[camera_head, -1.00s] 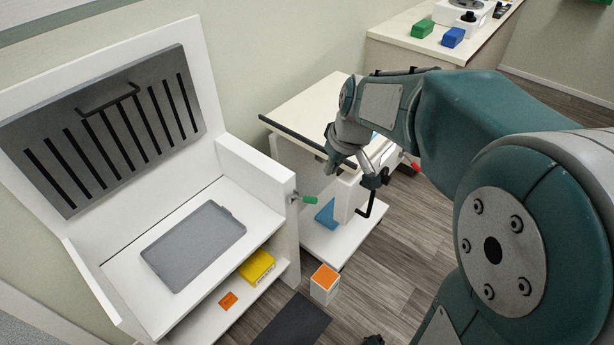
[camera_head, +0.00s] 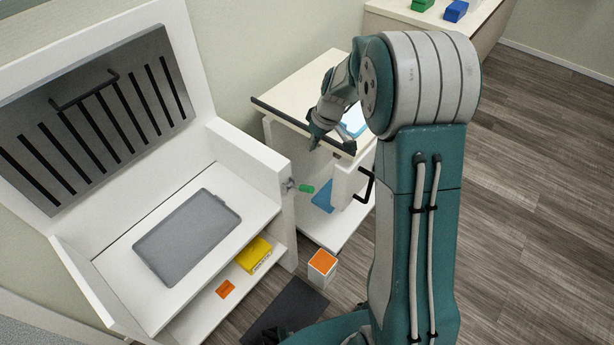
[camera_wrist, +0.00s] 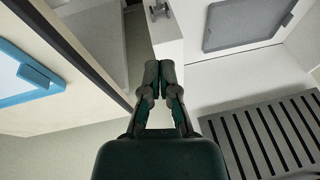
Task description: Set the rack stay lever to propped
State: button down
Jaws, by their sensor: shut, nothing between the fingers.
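The small table (camera_head: 300,85) with a dark front edge stands close right of the unit. A white block with a black handle (camera_head: 368,185) is below it. A grey tray (camera_head: 188,235) lies on the unit's shelf. An orange-topped box (camera_head: 322,265) stands on the floor.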

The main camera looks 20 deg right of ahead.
jog(key=shift+a, duration=0.1)
send_over(301, 188)
jog(key=w+d, duration=0.1)
jog(key=w, duration=0.1)
notch_tip(301, 188, down, 10)
jog(key=shift+s+d+f, duration=0.25)
jog(key=shift+s+f, duration=0.55)
jog(key=shift+f, duration=0.25)
jog(key=shift+s+d+f, duration=0.15)
jog(key=shift+s+f, duration=0.1)
jog(key=shift+f, duration=0.2)
jog(key=shift+f, duration=0.1)
